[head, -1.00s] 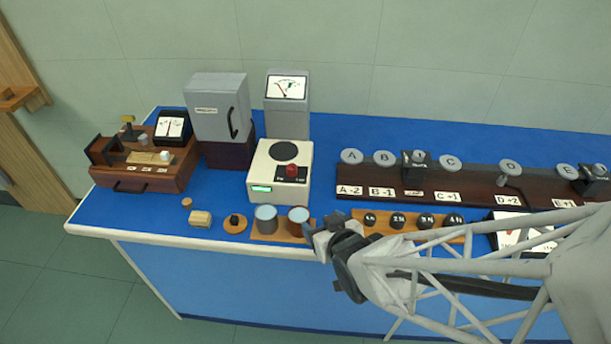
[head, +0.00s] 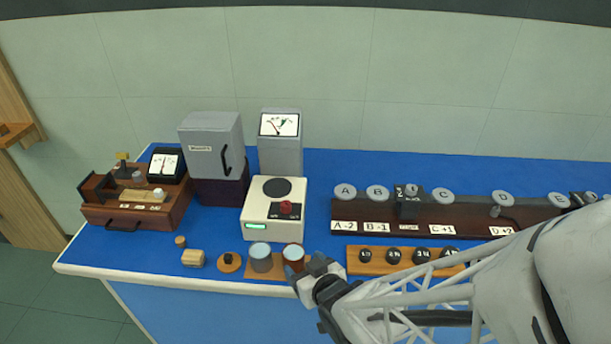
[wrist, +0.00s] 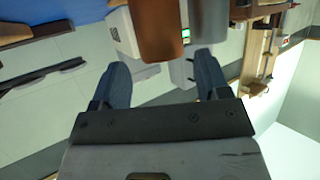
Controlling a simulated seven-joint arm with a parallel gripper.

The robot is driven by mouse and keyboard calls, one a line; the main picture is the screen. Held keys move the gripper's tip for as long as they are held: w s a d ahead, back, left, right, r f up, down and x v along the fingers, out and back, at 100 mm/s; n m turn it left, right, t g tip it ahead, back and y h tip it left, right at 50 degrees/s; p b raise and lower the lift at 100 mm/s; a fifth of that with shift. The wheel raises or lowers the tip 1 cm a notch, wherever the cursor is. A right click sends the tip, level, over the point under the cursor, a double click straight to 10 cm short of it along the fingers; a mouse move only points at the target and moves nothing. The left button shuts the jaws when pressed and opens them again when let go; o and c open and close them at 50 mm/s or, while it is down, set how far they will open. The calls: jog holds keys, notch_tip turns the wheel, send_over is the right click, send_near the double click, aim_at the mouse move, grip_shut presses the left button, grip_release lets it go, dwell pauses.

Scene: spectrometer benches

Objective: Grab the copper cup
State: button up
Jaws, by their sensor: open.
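The copper cup (head: 293,259) stands upright on a wooden tray (head: 276,275) at the bench's front edge, just right of a grey cup (head: 260,260). My gripper (head: 304,269) is at the front right of the copper cup and covers part of its lower side in the head view. In the wrist view my gripper (wrist: 161,68) is open and empty. The copper cup (wrist: 158,30) lies ahead, lined up between the two fingertips, with the grey cup (wrist: 209,20) close beside it on the right. I cannot tell whether a finger touches the cup.
A cream instrument with a red knob (head: 286,208) stands behind the cups. A wooden rack of black knobbed weights (head: 374,264) lies right of my gripper.

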aim_at(299, 260)
jog(key=shift+w+a+f, duration=0.2)
jog(key=shift+w+a, duration=0.05)
jog(key=shift+w, duration=0.1)
jog(key=shift+w+a, duration=0.1)
jog(key=shift+w, duration=0.05)
jog(key=shift+x, duration=2.5)
jog(key=c, duration=0.8)
jog(key=shift+r, duration=0.1)
